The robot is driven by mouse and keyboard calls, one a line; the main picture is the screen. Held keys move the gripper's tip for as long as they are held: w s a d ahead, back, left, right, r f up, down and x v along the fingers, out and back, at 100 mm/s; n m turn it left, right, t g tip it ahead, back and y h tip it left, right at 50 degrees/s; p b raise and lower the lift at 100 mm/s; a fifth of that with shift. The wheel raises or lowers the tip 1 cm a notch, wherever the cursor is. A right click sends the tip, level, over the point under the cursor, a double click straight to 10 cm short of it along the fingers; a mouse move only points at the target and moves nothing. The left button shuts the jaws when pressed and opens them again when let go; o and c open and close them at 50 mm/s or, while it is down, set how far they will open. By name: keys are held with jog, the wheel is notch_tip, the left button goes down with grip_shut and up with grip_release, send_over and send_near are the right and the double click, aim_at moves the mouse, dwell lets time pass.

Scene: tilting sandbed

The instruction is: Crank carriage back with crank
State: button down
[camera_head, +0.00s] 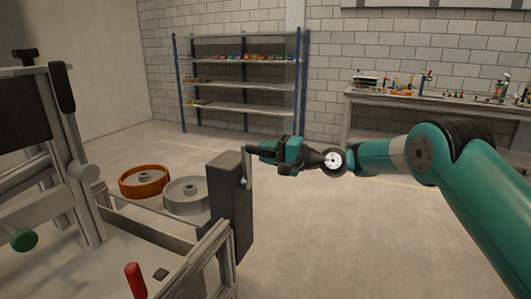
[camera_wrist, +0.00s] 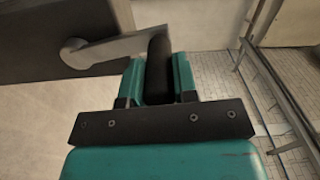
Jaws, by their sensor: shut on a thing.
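The crank shows in the head view as a short grey arm (camera_head: 246,168) on the side of a dark upright box (camera_head: 229,205) at the sandbed frame's corner. In the wrist view the crank arm (camera_wrist: 110,47) runs from a round hub to a black handle (camera_wrist: 158,68). My gripper (camera_head: 262,149) reaches in from the right. In the wrist view my gripper (camera_wrist: 158,75) has its two teal fingers shut on either side of the black handle. The carriage is probably the upright structure at the left (camera_head: 70,130), but I cannot tell for sure.
A red handle (camera_head: 135,281) and a green knob (camera_head: 23,240) are on the sandbed. An orange wheel (camera_head: 144,181) and a grey wheel (camera_head: 187,196) lie beyond the frame. A shelf rack (camera_head: 240,87) and a workbench (camera_head: 440,101) stand at the back wall. The floor between is clear.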

jog(key=shift+w+d+r, duration=0.1)
jog(key=shift+r, duration=0.1)
jog(key=c, duration=0.9)
grip_release()
jog(key=shift+f, duration=0.1)
jog(key=b+v, duration=0.4)
jog(key=v, duration=1.3)
jog(key=shift+d+f, duration=0.1)
jog(key=shift+d, duration=0.15)
